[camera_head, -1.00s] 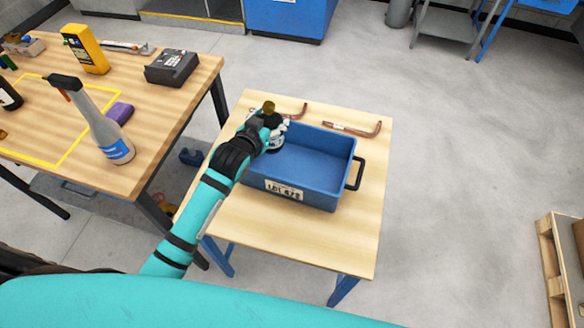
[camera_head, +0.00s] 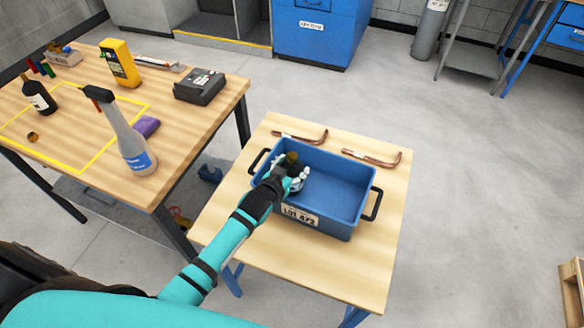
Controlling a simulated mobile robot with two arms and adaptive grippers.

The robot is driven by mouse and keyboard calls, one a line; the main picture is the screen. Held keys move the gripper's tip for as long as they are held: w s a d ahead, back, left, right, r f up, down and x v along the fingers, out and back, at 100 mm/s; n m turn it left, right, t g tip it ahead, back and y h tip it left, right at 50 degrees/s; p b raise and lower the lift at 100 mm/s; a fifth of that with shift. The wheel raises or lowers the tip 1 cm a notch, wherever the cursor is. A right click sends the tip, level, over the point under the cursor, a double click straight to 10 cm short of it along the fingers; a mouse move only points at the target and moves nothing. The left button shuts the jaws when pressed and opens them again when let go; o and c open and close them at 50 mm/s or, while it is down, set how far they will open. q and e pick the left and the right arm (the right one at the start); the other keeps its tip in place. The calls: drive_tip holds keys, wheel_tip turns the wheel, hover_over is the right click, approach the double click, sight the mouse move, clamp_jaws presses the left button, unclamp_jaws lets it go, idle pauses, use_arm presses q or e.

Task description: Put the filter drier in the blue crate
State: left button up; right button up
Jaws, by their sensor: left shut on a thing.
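The blue crate (camera_head: 338,219) stands on a small light wooden table, with a white label on its front and black handles at its ends. My left gripper (camera_head: 291,172) reaches over the crate's near left rim and is down inside its left part. It is shut on the filter drier (camera_head: 291,158), a dark piece with a brass-coloured end, mostly hidden by the fingers. I cannot tell whether the drier touches the crate floor. The rest of the crate looks empty. My right gripper is not in view.
Two copper tubes (camera_head: 372,160) (camera_head: 300,138) lie behind the crate on the small table (camera_head: 330,270). The larger table at left holds a spray bottle (camera_head: 131,146), a yellow meter (camera_head: 120,64), a dark case (camera_head: 200,87) and a dark bottle (camera_head: 39,97).

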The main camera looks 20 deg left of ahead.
use_arm(q)
drive_tip(key=o, duration=1.7)
drive_tip(key=shift+f, duration=0.1)
drive_tip(key=v, duration=1.2)
drive_tip(key=shift+s, duration=0.1)
